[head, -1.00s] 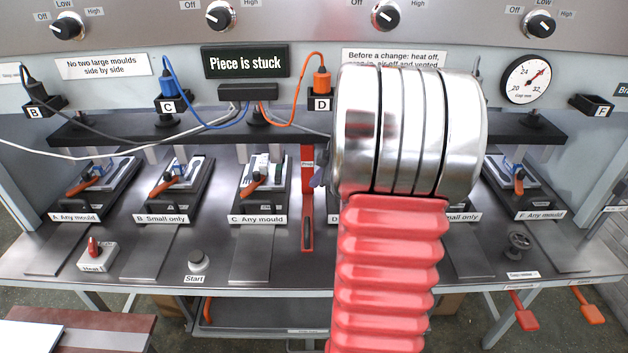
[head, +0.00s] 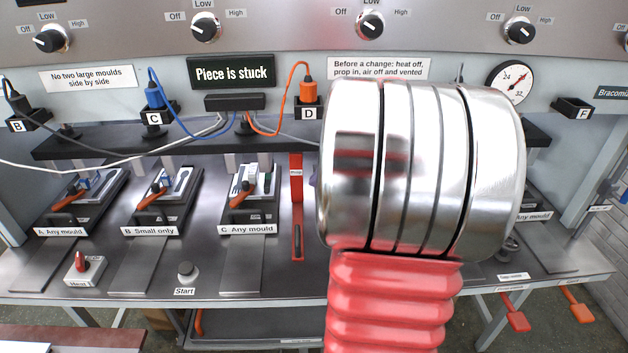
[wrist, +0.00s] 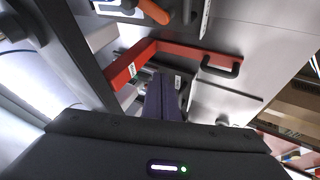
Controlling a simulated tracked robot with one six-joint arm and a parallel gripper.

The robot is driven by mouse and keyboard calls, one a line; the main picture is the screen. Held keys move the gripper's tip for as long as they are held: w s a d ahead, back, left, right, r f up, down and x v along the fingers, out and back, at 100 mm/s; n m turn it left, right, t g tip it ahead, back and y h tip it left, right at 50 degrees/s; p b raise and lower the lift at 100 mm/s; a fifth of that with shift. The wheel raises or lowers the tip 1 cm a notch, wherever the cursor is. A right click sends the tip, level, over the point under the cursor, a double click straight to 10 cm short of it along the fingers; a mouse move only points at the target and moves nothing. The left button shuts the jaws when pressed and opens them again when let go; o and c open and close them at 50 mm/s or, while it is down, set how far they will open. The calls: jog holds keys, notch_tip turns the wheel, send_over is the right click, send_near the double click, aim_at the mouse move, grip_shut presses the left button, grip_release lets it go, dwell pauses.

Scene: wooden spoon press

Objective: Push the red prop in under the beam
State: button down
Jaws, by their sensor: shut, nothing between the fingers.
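The red prop (head: 297,182) stands between the C mould and the D place in the head view, with its upright near the front edge of the dark beam (head: 110,139). Its flat foot with a black handle points toward me. I cannot tell whether its top is under the beam. In the wrist view the prop (wrist: 190,49) is an L-shaped red bar with a black handle at the right. My gripper (wrist: 164,82) is shut and empty, its dark purple fingers close to the prop's bar; contact is unclear.
Moulds A (head: 85,200), B (head: 165,200) and C (head: 252,200) sit left of the prop. Cables (head: 180,135) hang in front of the beam. A start button (head: 187,271) and heat switch (head: 84,266) stand on the front table. My arm hides the D and E places.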

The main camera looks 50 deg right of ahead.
jog(key=s+a+r+m+g+y, duration=0.1)
jog(key=a+m, duration=0.2)
jog(key=a, duration=0.9)
jog(key=s+a+r+m+g, duration=0.1)
jog(key=a+r+m, duration=0.15)
jog(key=a, duration=0.95)
jog(key=s+a+m, duration=0.2)
jog(key=s+a, duration=0.8)
jog(key=a, duration=0.4)
jog(key=shift+a+f, duration=0.15)
jog(key=shift+a, duration=0.15)
